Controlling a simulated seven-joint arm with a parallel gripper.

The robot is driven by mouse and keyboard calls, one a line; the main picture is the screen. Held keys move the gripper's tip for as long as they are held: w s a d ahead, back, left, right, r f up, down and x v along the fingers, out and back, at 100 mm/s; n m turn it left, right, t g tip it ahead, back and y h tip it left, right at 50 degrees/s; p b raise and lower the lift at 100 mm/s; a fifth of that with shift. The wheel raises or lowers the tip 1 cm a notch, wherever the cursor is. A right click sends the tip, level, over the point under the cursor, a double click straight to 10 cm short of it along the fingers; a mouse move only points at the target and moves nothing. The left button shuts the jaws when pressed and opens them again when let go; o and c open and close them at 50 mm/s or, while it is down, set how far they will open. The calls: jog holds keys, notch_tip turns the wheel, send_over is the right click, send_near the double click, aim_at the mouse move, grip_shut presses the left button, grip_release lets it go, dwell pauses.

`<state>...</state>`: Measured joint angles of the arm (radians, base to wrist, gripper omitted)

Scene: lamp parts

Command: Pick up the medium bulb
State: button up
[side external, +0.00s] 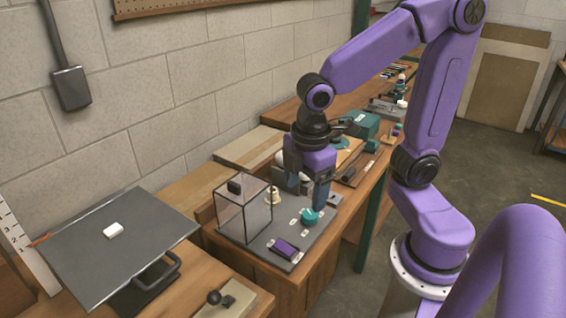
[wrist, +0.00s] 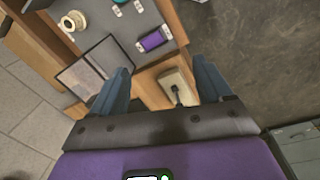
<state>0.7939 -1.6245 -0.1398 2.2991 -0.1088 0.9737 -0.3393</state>
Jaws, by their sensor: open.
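I cannot make out a medium bulb for certain. A cream, rounded piece (side external: 272,196) stands on the grey board (side external: 262,250), beside the clear box. In the wrist view a cream round piece (wrist: 73,20) shows at the top left, seemingly the same one. A whitish rounded shape (side external: 283,158) shows partly behind my gripper in the side view; I cannot tell what it is. My gripper (side external: 307,190) points down over the bench near the board, its fingers apart. In the wrist view its two blue-grey fingers (wrist: 162,82) are spread, with nothing held between them.
A clear box (side external: 230,218) stands on the board, close to my gripper. A teal knob (side external: 309,215) and a purple block (side external: 284,248) are on the board. A tilted dark plate (side external: 90,250) carrying a white block stands left. A small black-knobbed switch (side external: 215,298) is in front.

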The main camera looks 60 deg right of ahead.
jog(key=w+d+r+n+h, duration=0.1)
jog(key=w+d, duration=0.2)
jog(key=w, duration=0.4)
jog(key=w+d+n+h, duration=0.1)
jog(key=w+d, duration=0.2)
jog(key=w, duration=0.5)
jog(key=n+h, duration=0.2)
send_near(280, 153)
jog(key=shift+g, duration=0.4)
jog(key=x, duration=0.7)
jog(key=shift+w, duration=0.3)
jog(key=shift+s+x, duration=0.2)
jog(key=shift+x, duration=2.4)
jog(key=c, duration=0.9)
